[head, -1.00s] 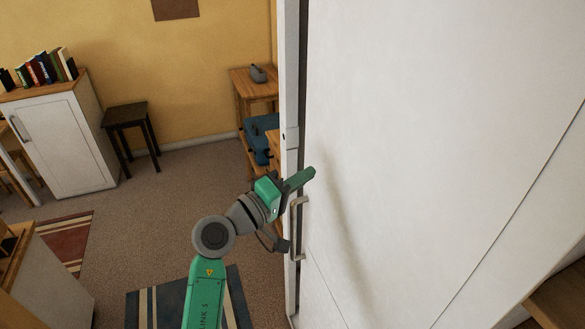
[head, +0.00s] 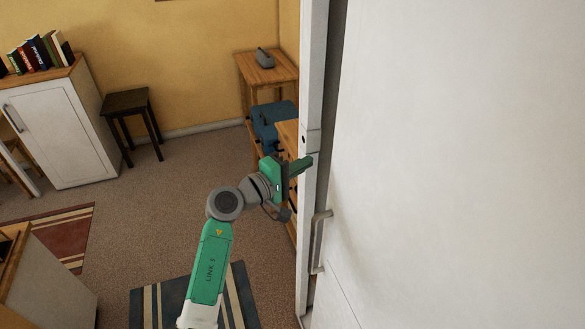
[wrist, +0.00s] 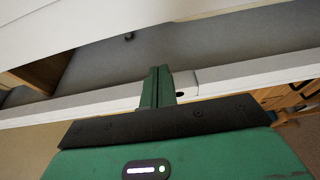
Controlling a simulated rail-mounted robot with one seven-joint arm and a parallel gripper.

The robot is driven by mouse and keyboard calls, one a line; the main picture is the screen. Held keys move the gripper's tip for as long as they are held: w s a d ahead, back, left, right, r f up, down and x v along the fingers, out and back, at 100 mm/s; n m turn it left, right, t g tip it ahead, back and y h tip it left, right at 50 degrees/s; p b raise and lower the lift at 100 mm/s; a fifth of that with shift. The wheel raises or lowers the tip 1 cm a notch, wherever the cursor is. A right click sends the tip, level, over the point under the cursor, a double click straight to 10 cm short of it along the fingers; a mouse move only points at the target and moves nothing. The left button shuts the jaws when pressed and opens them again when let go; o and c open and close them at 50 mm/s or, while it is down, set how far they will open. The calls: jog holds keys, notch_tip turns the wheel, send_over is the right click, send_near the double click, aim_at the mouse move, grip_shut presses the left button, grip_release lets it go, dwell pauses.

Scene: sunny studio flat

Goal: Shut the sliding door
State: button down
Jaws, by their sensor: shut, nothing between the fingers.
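The white sliding door (head: 450,150) fills the right of the head view. Its metal bar handle (head: 320,242) is upright near its left edge. A white door post (head: 311,110) stands to the left, with a dark grey gap (head: 336,80) between post and door, so the door stands partly open. My gripper (head: 305,163) is shut and empty, its fingers at the post, above and left of the handle and apart from it. In the wrist view the fingers (wrist: 157,80) overlap the white post (wrist: 240,75), beside a small dark hole; I cannot tell if they touch.
A wooden side table (head: 266,65), a blue case (head: 272,125) and a dark stool (head: 128,105) stand beyond the post. A white cabinet (head: 60,130) with books is at the left. Carpet (head: 170,210) in the middle is free, with a striped rug (head: 195,300) below my arm.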

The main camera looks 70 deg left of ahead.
jog(key=shift+w+d+p, duration=0.55)
jog(key=shift+w+d, duration=0.1)
jog(key=shift+w, duration=0.35)
jog(key=shift+w+d+p, duration=0.5)
jog(key=shift+w+d, duration=0.15)
jog(key=shift+w, duration=0.35)
